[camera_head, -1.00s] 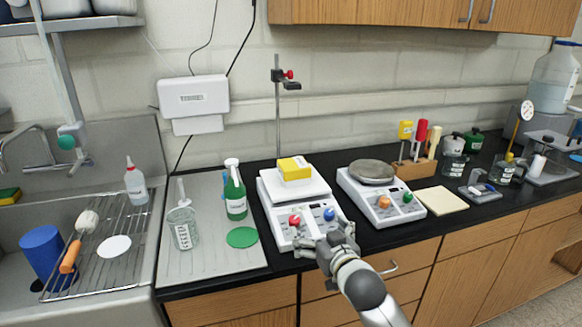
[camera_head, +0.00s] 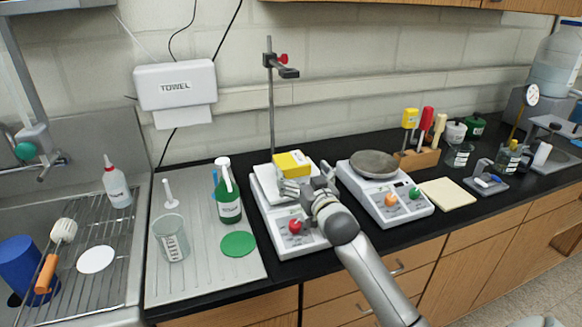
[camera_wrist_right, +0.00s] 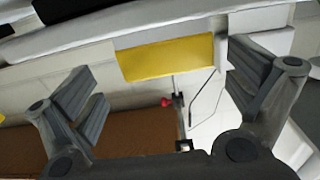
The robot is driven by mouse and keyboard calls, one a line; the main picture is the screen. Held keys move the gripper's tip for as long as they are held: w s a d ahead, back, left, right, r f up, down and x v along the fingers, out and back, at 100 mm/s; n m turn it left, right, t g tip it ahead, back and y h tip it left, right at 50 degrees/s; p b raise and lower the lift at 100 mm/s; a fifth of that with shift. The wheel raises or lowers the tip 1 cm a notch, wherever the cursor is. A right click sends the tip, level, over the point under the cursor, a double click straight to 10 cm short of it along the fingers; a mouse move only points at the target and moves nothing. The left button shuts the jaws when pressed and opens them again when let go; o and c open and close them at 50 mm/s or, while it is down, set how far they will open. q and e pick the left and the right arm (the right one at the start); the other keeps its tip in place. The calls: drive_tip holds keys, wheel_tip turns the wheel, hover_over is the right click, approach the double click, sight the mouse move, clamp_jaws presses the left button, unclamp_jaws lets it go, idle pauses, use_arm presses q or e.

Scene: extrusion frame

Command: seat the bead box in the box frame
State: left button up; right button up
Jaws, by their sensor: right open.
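A small yellow box with a white side (camera_head: 291,159), which I take for the bead box, sits on the white plate of the left bench device (camera_head: 268,218). I cannot make out a box frame in these views. My right gripper (camera_head: 307,183) is open and empty, just in front of the yellow box. In the right wrist view the yellow box (camera_wrist_right: 165,58) shows beyond and between the spread fingers (camera_wrist_right: 168,90), apart from them. The gripper hides part of the device's front. My left gripper is not in view.
A clamp stand (camera_head: 270,110) rises behind the left device. A second device with a grey round top (camera_head: 375,163) stands close on the right. A green bottle (camera_head: 228,200) and glass beaker (camera_head: 170,238) stand to the left. Bare black bench shows in front.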

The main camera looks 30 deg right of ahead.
sight(293, 162)
drive_tip(key=shift+w+r, duration=0.1)
drive_tip(key=shift+w, duration=0.1)
drive_tip(key=shift+w+r+p, duration=0.35)
drive_tip(key=shift+w+p, duration=0.25)
drive_tip(key=shift+w, duration=0.2)
drive_tip(key=x, duration=0.3)
drive_tip(key=shift+a+f+p, duration=0.1)
drive_tip(key=shift+a+p, duration=0.05)
drive_tip(key=shift+p, duration=0.2)
drive_tip(key=shift+w, duration=0.15)
drive_tip(key=c, duration=1.3)
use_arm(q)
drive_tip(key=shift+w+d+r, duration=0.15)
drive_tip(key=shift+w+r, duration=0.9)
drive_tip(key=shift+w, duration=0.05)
